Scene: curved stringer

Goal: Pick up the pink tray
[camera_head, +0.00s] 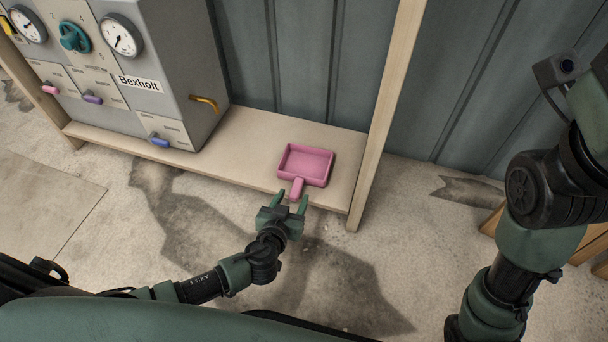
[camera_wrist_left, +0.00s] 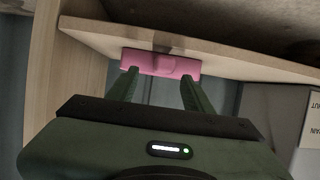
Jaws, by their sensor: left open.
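The pink tray (camera_head: 307,163) sits on the right part of a low wooden shelf in the head view, with its short handle (camera_head: 297,188) pointing toward me over the front edge. My left gripper (camera_head: 291,203) is open and empty, its two green fingers on either side of the handle's end or just short of it; I cannot tell which. In the left wrist view the tray (camera_wrist_left: 160,63) lies just beyond the spread fingertips (camera_wrist_left: 160,77). My right arm shows at the right of the head view, but its gripper fingers are out of sight.
A wooden shelf (camera_head: 245,150) carries a grey control box (camera_head: 165,70) with gauges, knobs and a yellow lever (camera_head: 206,103), left of the tray. A wooden post (camera_head: 385,115) stands close on the tray's right. A stained concrete floor (camera_head: 400,240) lies in front.

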